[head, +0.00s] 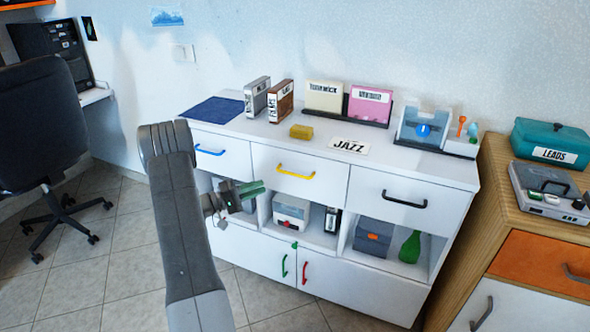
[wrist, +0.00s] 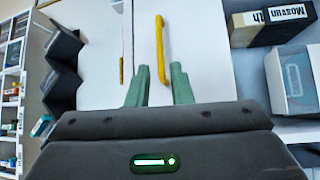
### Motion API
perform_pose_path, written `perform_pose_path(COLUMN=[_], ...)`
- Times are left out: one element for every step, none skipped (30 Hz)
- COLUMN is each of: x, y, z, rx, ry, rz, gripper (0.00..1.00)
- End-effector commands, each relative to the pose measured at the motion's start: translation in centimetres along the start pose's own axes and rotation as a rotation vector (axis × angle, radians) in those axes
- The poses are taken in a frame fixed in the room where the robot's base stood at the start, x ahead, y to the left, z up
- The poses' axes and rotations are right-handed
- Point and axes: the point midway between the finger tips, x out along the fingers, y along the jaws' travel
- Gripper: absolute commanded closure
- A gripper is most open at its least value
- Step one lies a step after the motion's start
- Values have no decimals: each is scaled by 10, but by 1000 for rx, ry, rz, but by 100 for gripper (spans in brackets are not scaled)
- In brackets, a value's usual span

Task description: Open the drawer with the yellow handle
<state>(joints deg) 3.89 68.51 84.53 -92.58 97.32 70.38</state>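The yellow handle (head: 296,172) is on the middle drawer (head: 318,188) of the white cabinet's top row, and the drawer is shut. My gripper (head: 262,188) is in front of the cabinet, just left of and below the handle in the head view, with its green fingers pointing toward the drawer front. In the wrist view my gripper (wrist: 159,72) is open and empty. The yellow handle (wrist: 160,45) lies ahead between the fingers' lines, its lower end close to the right finger. I cannot tell whether they touch.
A blue-handled drawer (head: 210,152) is left and a black-handled drawer (head: 403,201) right, both shut. Open compartments below hold boxes and a green bottle (head: 411,246). A yellow block (head: 301,131) sits on top.

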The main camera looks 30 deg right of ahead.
Motion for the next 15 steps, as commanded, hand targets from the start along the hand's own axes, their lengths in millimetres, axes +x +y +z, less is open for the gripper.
perform_pose_path(x=[5,8,14,19,25,32,39,46,55,61,68,77,83,89,97], y=[0,0,0,0,0,0,0,0,0,1,1,0,0,0,0], z=[0,0,0,1,1,1,1,1,2,2,2,2,2,2,2], rx=[1,1,1,0,0,0,0,-1,-1,-1,-1,-1,-1,-1,-1], ry=[-2,-2,-2,-4,-5,-5,-6,-6,-6,-7,-6,-6,-6,-6,-6], rz=[1,1,0,0,0,1,0,-1,0,0,0,-1,-1,0,-1], gripper=[80,80,80,80,80,80,80,80,80,80,80,80,80,80,80])
